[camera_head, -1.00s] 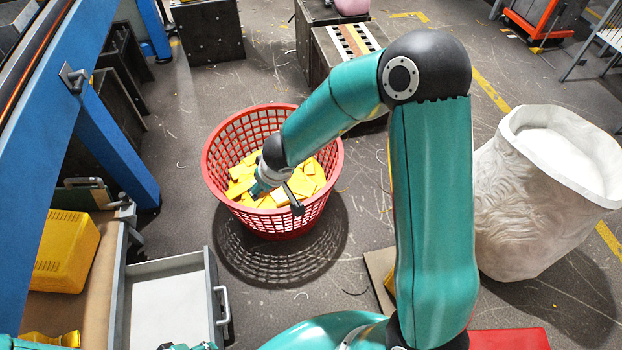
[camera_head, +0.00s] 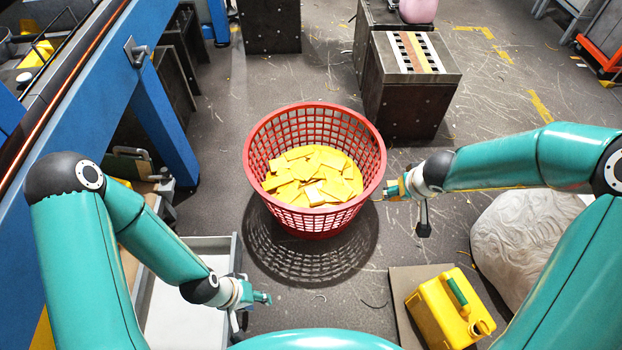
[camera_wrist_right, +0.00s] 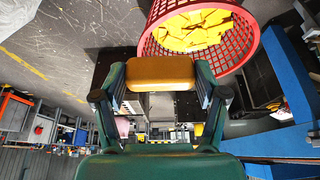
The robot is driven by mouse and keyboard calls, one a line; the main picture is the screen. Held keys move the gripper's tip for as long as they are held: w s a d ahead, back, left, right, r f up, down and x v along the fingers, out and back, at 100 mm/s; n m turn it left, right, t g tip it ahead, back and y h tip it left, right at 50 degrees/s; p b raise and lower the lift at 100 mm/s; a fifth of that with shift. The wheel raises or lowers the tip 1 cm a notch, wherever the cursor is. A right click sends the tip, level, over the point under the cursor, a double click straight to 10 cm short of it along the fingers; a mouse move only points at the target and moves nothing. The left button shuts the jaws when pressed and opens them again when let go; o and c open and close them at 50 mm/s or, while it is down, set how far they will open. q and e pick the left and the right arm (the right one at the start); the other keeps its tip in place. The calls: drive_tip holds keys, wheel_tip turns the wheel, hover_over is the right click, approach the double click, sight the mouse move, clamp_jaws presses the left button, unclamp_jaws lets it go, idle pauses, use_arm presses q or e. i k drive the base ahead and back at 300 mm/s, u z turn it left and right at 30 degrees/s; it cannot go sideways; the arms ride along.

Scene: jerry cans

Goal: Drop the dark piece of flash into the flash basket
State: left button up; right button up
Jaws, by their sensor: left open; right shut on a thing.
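The flash basket (camera_head: 318,225) is a red lattice basket standing on the floor in the middle of the head view, with several bright yellow pieces (camera_head: 312,178) in it. My right gripper (camera_head: 393,190) is just outside its right side. In the right wrist view, my right gripper (camera_wrist_right: 160,88) is shut on a darker, amber piece of flash (camera_wrist_right: 160,72), and the basket (camera_wrist_right: 243,48) is behind it at the upper right. In the head view the held piece is mostly hidden. My left gripper (camera_head: 262,298) is open and empty, low, in front of the basket.
A yellow jerry can (camera_head: 440,308) stands on a board at the lower right. A white sack (camera_head: 525,235) is partly hidden behind my right arm. A blue frame (camera_head: 160,125) runs along the left, beside an open drawer (camera_head: 185,315).

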sight(324, 187)
drive_tip(key=z, duration=0.4)
drive_tip(key=i, duration=1)
drive_tip(key=u, duration=0.4)
